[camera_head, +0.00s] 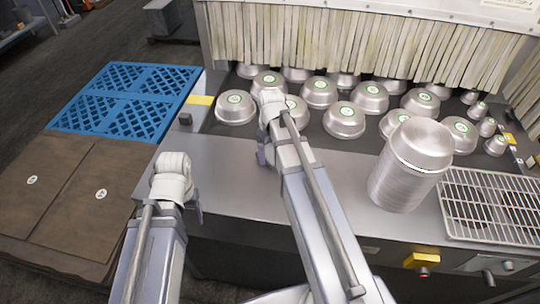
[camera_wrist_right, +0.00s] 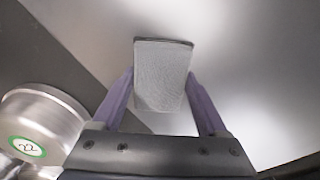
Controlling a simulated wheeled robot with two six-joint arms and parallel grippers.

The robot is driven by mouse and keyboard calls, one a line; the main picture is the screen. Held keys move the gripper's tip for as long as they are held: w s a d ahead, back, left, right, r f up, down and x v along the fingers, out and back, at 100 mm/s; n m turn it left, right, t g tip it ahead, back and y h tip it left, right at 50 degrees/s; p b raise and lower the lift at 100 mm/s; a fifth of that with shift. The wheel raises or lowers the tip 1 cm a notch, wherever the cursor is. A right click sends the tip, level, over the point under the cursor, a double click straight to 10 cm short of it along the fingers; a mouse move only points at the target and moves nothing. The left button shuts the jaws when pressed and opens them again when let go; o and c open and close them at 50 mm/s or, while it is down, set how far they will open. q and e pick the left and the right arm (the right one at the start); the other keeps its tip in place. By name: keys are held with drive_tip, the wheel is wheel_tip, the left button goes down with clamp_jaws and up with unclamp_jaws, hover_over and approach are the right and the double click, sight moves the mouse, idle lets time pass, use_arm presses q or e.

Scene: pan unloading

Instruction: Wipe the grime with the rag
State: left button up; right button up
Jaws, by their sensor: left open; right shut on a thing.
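A light grey, textured rag (camera_wrist_right: 162,75) is between the two purple fingers of my right gripper (camera_wrist_right: 160,92), which is shut on it. In the right wrist view the rag is over a smooth metal surface; I cannot tell whether it touches it. In the head view my right gripper (camera_head: 263,152) is above the steel counter (camera_head: 225,165), near the front row of pans, and its wrist hides the rag. My left gripper (camera_head: 193,203) is open and empty over the counter's left front corner, its fingers mostly hidden. I cannot make out any grime.
Several upturned metal pans (camera_head: 344,121) with green labels cover the dark belt behind the counter, below a strip curtain (camera_head: 300,38). A tall pan stack (camera_head: 398,185) and a wire rack (camera_head: 490,205) stand at right. A blue pallet (camera_head: 125,98) and brown boards (camera_head: 65,190) lie left.

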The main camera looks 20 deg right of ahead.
sight(272, 146)
drive_tip(key=shift+w+d, duration=0.45)
drive_tip(key=shift+w, duration=0.25)
drive_tip(key=shift+w+d, duration=0.4)
drive_tip(key=shift+w, duration=0.3)
drive_tip(key=shift+w+d, duration=0.5)
drive_tip(key=shift+w, duration=0.25)
drive_tip(key=shift+w+d, duration=0.45)
drive_tip(key=shift+w, duration=0.3)
drive_tip(key=shift+r, duration=0.1)
wheel_tip(272, 146, up, 6)
drive_tip(key=p, duration=0.6)
wheel_tip(272, 146, up, 3)
drive_tip(key=p, duration=0.3)
